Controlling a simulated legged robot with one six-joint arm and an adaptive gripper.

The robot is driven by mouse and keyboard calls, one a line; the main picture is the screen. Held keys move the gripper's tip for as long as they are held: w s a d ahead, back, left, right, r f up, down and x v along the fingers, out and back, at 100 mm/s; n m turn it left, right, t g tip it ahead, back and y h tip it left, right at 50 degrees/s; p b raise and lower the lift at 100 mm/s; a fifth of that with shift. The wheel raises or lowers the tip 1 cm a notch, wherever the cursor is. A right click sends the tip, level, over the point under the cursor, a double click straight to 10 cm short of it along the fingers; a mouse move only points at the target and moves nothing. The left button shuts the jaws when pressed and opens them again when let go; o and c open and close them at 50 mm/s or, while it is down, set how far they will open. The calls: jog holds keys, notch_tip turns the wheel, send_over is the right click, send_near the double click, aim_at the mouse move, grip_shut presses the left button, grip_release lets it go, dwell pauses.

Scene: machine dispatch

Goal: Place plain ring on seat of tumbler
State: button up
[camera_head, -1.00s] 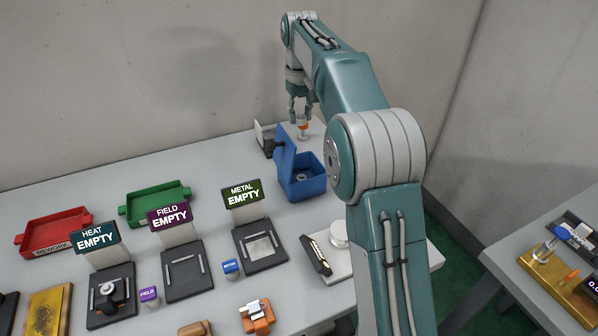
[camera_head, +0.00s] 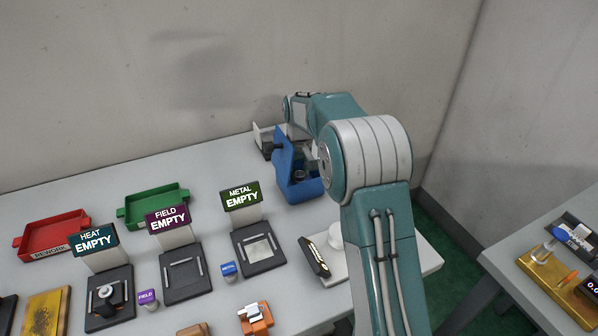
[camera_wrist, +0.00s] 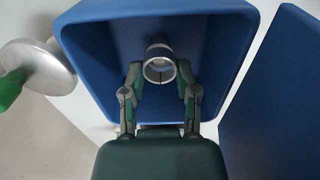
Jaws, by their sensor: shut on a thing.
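The tumbler is a blue open box (camera_head: 305,190) with its lid tipped up, at the back right of the bench in the head view. In the wrist view its blue wall (camera_wrist: 85,60) surrounds my gripper (camera_wrist: 160,82). My fingers reach inside the box and are shut on the plain ring (camera_wrist: 160,64), a small silvery ring seen nearly end-on. The seat is not clear; the ring and fingers cover the middle of the floor. I cannot tell whether the ring touches it. In the head view my arm hides much of the gripper.
The raised blue lid (camera_wrist: 285,95) stands close on the right in the wrist view. A silvery disc with a green handle (camera_wrist: 38,68) is outside the box. Heat, field and metal stations (camera_head: 260,248), a green tray (camera_head: 153,205) and a red tray (camera_head: 53,238) stand left.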

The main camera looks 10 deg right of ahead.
jog(key=shift+f, duration=0.25)
jog(key=o, duration=1)
jog(key=shift+r, duration=0.15)
notch_tip(320, 180, up, 8)
jog(key=shift+f, duration=0.25)
